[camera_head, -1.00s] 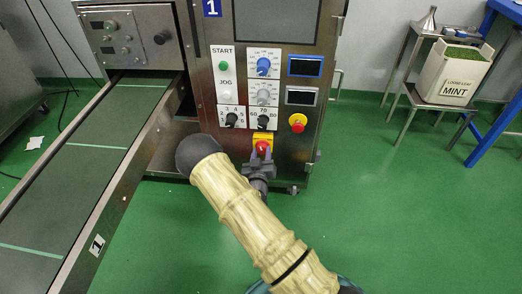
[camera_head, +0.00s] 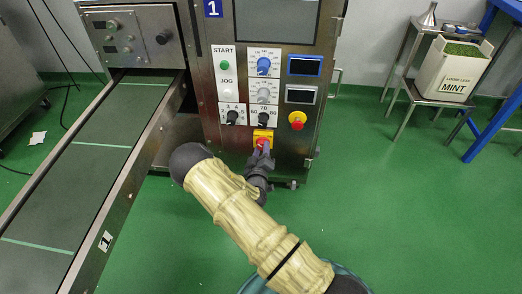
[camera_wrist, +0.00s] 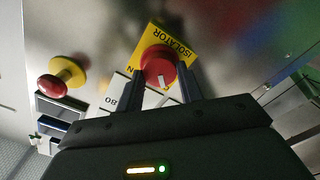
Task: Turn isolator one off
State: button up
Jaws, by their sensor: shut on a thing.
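The isolator is a red rotary knob (camera_head: 262,142) on a yellow plate (camera_head: 262,133) low on the front of the machine marked 1. In the wrist view the red knob (camera_wrist: 158,66) sits between my two dark fingers, and the yellow plate (camera_wrist: 176,40) reads ISOLATOR upside down. A white mark on the knob's face points down the picture. A letter N shows left of the knob; the rest of that word is hidden. My gripper (camera_head: 262,153) is shut on the knob, and it also shows in the wrist view (camera_wrist: 167,82).
A red emergency button (camera_head: 297,120) sits right of and above the isolator. Black dials (camera_head: 263,118) are just above it. A conveyor (camera_head: 110,150) runs along the left. A mint tub (camera_head: 452,70) stands on a stool at right. The green floor is open at right.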

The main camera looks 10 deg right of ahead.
jog(key=shift+f, duration=0.1)
jog(key=o, duration=1)
jog(key=shift+s, duration=0.1)
jog(key=p+v, duration=0.5)
jog(key=v, duration=1.2)
jog(key=shift+s, duration=0.15)
jog(key=shift+a, duration=0.1)
